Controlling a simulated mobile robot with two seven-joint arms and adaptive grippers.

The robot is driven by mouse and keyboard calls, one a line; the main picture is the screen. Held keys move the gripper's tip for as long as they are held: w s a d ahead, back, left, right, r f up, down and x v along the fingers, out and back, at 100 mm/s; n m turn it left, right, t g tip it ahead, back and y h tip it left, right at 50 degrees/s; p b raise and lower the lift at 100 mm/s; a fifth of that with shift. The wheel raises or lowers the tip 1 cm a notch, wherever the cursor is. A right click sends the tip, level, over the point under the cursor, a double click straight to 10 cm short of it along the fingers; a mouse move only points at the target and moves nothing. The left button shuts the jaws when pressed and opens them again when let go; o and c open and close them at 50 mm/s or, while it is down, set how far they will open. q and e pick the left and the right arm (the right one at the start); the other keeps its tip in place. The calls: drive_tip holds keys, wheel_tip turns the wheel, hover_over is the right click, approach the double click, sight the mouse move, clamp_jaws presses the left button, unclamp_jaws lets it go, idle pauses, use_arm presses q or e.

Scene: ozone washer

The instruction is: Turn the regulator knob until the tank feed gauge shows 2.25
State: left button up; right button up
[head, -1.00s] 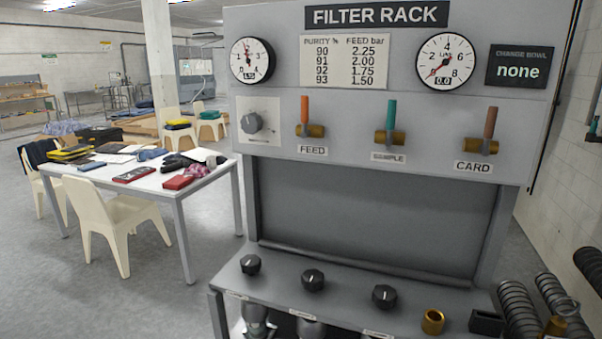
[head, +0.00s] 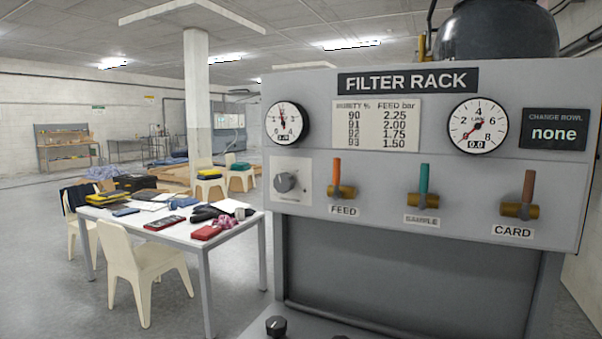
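The regulator knob (head: 285,182) is a dark round knob on a pale plate at the left of the grey filter rack panel. The feed gauge (head: 287,122) is the white dial above it; its needle points nearly straight up and its small digital readout is too blurred to read surely. The purity and feed chart (head: 377,125) lists 2.25 bar beside 90. The orange-handled FEED valve (head: 341,183) is right of the knob, its handle upright. Neither of my grippers shows in the head view.
A SAMPLE valve (head: 423,190), a CARD valve (head: 522,196) and a second gauge (head: 478,125) reading 0.0 are on the panel. A display (head: 554,130) reads "none". A cluttered white table (head: 180,236) and a chair (head: 141,262) stand to the left.

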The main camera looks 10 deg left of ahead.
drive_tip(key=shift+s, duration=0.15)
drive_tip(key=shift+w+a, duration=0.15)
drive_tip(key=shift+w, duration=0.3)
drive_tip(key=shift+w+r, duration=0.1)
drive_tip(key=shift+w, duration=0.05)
